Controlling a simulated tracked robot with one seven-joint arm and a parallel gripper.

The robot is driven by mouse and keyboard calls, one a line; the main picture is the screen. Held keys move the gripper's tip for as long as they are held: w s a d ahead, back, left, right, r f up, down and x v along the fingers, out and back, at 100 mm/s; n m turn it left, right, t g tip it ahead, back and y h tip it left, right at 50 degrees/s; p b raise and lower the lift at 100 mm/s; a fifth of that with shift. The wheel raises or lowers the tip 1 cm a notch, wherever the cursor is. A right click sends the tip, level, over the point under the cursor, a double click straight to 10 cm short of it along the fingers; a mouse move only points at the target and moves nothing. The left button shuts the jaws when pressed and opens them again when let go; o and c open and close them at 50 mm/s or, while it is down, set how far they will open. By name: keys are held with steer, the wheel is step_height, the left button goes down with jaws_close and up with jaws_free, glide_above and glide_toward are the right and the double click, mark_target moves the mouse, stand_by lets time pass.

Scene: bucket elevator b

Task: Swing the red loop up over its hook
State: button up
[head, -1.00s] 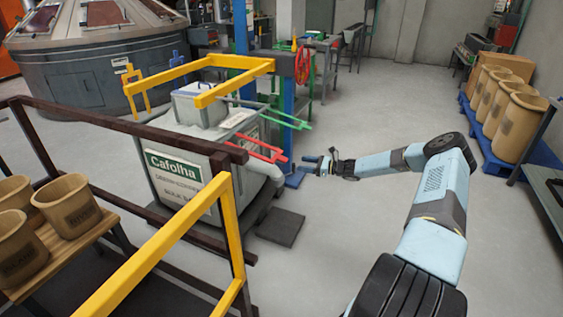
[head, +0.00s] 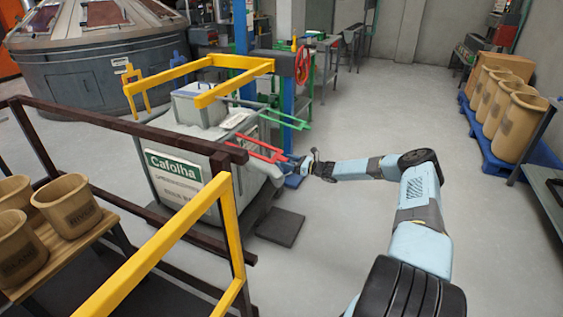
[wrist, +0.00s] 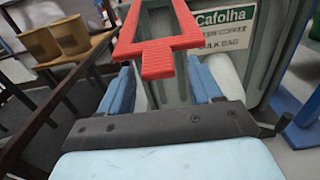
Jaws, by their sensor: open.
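The red loop (head: 262,148) sticks out from the side of the grey Cafolha bin (head: 235,178) in the head view, roughly level. In the wrist view the red loop (wrist: 158,48) is a flat frame with a short tab at its near end. My gripper (head: 300,164) is at the outer end of the loop. Its blue fingers (wrist: 160,85) are open, one on each side of the tab in the picture. I cannot tell whether they touch it. I cannot make out a red hook in these views.
A green loop (head: 275,115) sticks out just behind the red one. A yellow frame (head: 235,75) stands above the bin. A blue post (head: 288,100) rises behind. A yellow rail (head: 160,250) and brown railing (head: 130,125) lie in front.

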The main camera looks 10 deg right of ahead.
mark_target(283, 159)
steer(key=shift+x, duration=1.6)
steer(key=shift+c, duration=0.3)
steer(key=shift+r, duration=0.1)
jaws_close()
